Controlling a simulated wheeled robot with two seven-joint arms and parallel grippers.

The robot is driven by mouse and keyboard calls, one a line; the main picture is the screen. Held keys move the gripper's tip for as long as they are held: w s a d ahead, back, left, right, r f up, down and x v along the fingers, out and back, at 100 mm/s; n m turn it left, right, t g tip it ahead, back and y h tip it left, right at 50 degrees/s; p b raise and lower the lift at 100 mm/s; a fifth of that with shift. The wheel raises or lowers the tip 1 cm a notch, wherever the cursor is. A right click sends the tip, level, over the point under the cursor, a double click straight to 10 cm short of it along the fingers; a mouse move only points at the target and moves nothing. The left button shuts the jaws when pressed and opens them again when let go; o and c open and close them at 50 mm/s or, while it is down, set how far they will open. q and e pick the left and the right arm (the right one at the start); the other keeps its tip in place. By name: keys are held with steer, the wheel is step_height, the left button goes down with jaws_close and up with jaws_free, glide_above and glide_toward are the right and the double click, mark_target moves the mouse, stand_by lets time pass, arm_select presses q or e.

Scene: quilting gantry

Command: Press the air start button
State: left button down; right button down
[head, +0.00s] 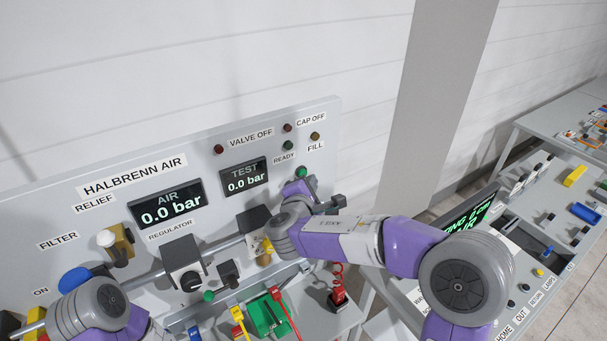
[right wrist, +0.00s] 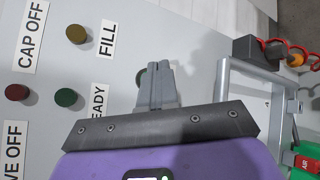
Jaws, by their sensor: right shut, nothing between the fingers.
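On the Halbrenn Air panel (head: 58,205), a green button (head: 301,172) sits below the FILL label and right of the READY lamp. No label on this button is readable. My right gripper (head: 302,180) is right at it, fingers shut and empty. In the right wrist view, the closed fingertips (right wrist: 158,68) point at the panel and cover most of the green button (right wrist: 140,75); only its left edge shows. I cannot tell whether they touch it. My left gripper is not visible; only part of that arm shows at lower left.
The AIR display (head: 168,204) and TEST display (head: 244,177) both read 0.0 bar. The regulator (head: 183,262) and piping stand out below them. In the right wrist view, a grey metal frame (right wrist: 228,95) stands right of the fingers. Another workbench (head: 545,225) is at right.

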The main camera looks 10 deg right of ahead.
steer(key=shift+w, duration=0.15)
stand_by(0.4)
steer(key=shift+w+a+b, duration=0.15)
steer(key=shift+w+b, duration=0.15)
steer(key=shift+b, duration=0.05)
steer(key=shift+w+a, duration=0.15)
steer(key=shift+w, duration=0.25)
stand_by(0.7)
steer(key=shift+s+d+b, duration=0.3)
steer(key=shift+s+b, duration=0.55)
